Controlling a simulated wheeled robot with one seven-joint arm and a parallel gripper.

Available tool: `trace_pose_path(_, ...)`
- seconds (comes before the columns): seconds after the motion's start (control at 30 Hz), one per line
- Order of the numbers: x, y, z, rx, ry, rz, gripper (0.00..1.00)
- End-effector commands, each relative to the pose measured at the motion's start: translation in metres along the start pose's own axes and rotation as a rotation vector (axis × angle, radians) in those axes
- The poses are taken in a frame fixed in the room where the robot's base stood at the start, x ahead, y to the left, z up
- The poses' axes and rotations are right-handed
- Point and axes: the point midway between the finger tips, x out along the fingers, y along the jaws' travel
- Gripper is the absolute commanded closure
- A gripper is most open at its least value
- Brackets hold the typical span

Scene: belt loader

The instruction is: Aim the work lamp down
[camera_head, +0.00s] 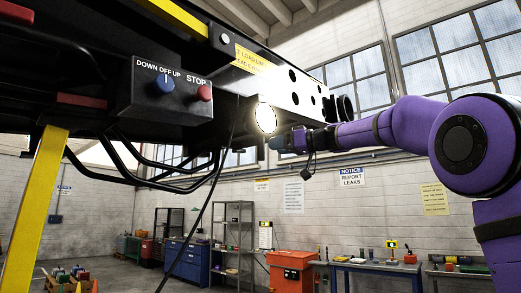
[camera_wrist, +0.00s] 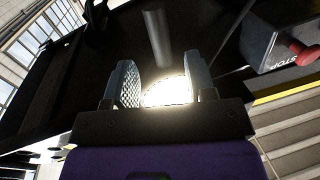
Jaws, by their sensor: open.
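The work lamp (camera_head: 266,118) hangs under the side of the belt loader and is lit. Its round bright face points toward the head camera. My gripper (camera_head: 277,142) is just right of and below the lamp in that view. In the wrist view, my gripper (camera_wrist: 162,72) is open, with a finger on each side of the glowing lamp (camera_wrist: 168,93). A grey cylindrical part (camera_wrist: 157,36) shows beyond the lamp, between the fingers. Glare hides the lamp's housing, and I cannot tell whether the fingers touch it.
A control box (camera_head: 160,88) with a blue knob and red stop button is at left. A cable (camera_head: 212,190) hangs below the frame. Shelves (camera_head: 232,240) and an orange cabinet (camera_head: 291,272) stand far back.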

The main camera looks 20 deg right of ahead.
Motion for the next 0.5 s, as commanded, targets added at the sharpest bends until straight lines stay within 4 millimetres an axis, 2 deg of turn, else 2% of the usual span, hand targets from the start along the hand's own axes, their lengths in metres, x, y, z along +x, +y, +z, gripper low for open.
trace_pose_path(0.2, 0.039, 0.000, 0.001, 0.001, -0.001, -0.003, 0.50)
trace_pose_path(0.4, 0.061, -0.001, 0.000, 0.001, -0.001, -0.003, 0.50)
trace_pose_path(0.5, 0.065, -0.001, 0.000, 0.000, 0.000, -0.001, 0.50)
